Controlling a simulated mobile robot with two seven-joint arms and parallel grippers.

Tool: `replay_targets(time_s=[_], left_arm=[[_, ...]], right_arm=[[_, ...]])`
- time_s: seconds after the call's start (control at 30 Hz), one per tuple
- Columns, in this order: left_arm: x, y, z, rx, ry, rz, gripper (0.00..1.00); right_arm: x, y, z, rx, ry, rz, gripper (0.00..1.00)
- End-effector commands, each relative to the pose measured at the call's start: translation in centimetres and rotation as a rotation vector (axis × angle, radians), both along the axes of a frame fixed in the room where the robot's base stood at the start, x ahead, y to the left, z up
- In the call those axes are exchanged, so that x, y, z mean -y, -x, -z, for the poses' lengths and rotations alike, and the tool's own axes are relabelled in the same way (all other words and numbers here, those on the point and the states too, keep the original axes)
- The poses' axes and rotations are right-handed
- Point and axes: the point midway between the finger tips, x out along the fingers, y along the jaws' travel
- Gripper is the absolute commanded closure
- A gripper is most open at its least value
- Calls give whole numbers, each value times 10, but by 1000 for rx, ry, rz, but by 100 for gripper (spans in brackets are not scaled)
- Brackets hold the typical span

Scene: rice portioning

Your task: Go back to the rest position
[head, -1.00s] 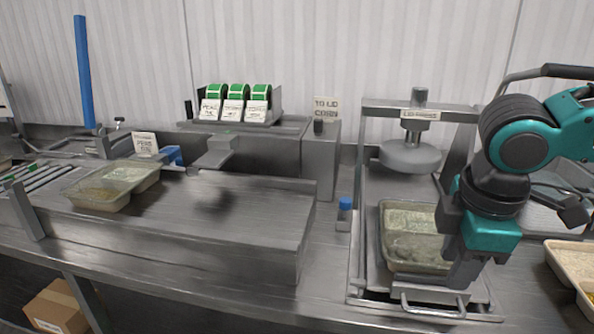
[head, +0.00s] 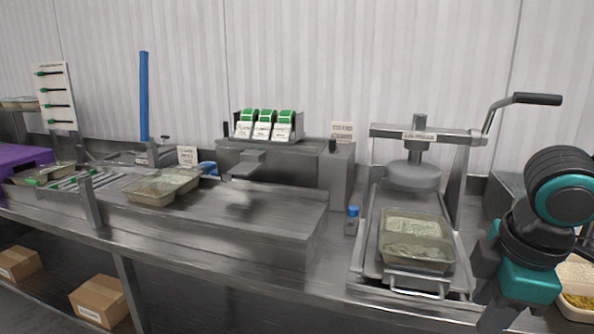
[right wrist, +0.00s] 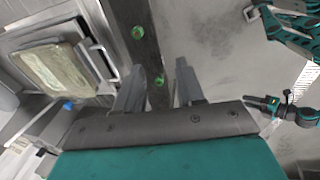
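My right gripper (head: 492,300) is at the lower right of the head view, beside the press and clear of the tray in it. In the right wrist view the two fingers of my right gripper (right wrist: 158,84) stand apart with nothing held between them. Teal and black arm parts show at the right edge of that view; whether they include my left gripper is unclear. My left gripper is not seen in the head view. The lid press (head: 422,135) holds a filled, lidded-looking tray (head: 416,240), also seen in the right wrist view (right wrist: 52,70).
Another filled tray (head: 165,187) sits on the raised steel surface at left. A blue-capped bottle (head: 352,220) stands left of the press. A corn container (head: 578,300) is at the right edge, partly behind my arm. Cardboard boxes (head: 100,300) lie below the bench.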

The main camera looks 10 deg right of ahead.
Motion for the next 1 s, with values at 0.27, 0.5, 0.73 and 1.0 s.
replay_targets(time_s=[0.27,0.5,0.73,1.0], left_arm=[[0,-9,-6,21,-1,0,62],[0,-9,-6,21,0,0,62],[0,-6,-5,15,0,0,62],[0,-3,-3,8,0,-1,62]], right_arm=[[9,-35,49,154,-203,89,62],[17,-55,115,310,-382,224,62],[9,-51,188,434,-505,368,62],[-33,-21,267,539,-602,523,62]])
